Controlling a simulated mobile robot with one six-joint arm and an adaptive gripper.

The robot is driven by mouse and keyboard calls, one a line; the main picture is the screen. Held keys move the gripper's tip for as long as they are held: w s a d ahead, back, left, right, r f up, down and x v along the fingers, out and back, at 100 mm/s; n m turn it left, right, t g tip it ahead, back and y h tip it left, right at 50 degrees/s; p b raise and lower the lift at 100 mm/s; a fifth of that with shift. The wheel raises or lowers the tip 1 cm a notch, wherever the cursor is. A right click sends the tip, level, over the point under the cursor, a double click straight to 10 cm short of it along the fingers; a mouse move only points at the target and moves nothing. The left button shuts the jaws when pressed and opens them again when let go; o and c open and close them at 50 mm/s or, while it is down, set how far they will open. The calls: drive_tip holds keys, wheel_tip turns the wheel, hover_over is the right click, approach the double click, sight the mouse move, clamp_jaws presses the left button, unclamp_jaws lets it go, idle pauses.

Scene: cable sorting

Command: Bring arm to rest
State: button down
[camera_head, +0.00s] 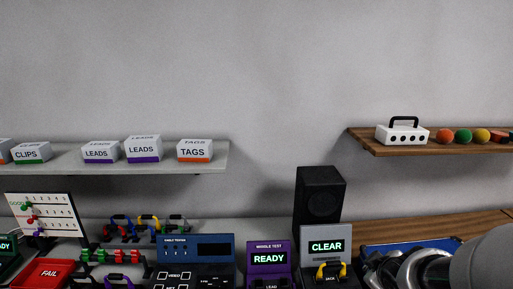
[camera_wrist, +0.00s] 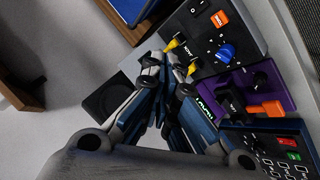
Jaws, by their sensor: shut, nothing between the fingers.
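My gripper (camera_wrist: 168,74) shows in the wrist view with its fingertips close together and nothing between them. In that view it lies over the bench, near a grey tester with yellow plugs (camera_wrist: 175,43). In the head view, part of my arm (camera_head: 485,262) fills the lower right corner, in front of a blue tray (camera_head: 405,245). My fingertips cannot be made out clearly there. The tester with the CLEAR screen (camera_head: 326,246) has a yellow lead (camera_head: 342,270) at its front and stands left of my arm.
A black speaker (camera_head: 320,198) stands behind the testers. A purple tester (camera_head: 268,258) reads READY. A wooden shelf (camera_head: 375,147) and a grey shelf (camera_head: 120,160) hang on the wall. A red FAIL tray (camera_head: 48,273) is at lower left. The wall space between the shelves is clear.

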drive_tip(key=s+a+r+m+g+y, duration=0.1)
drive_tip(key=s+a+r+m, duration=0.2)
drive_tip(key=s+a, duration=0.4)
drive_tip(key=s+a+r+m+g+y, duration=0.1)
drive_tip(key=s+a, duration=0.6)
drive_tip(key=s, duration=0.7)
wheel_tip(320, 180, up, 3)
drive_tip(key=m+g, duration=0.1)
drive_tip(key=m, duration=0.1)
drive_tip(key=shift+s+a+m+y, duration=0.3)
drive_tip(key=shift+s+m, duration=0.1)
drive_tip(key=shift+d, duration=0.15)
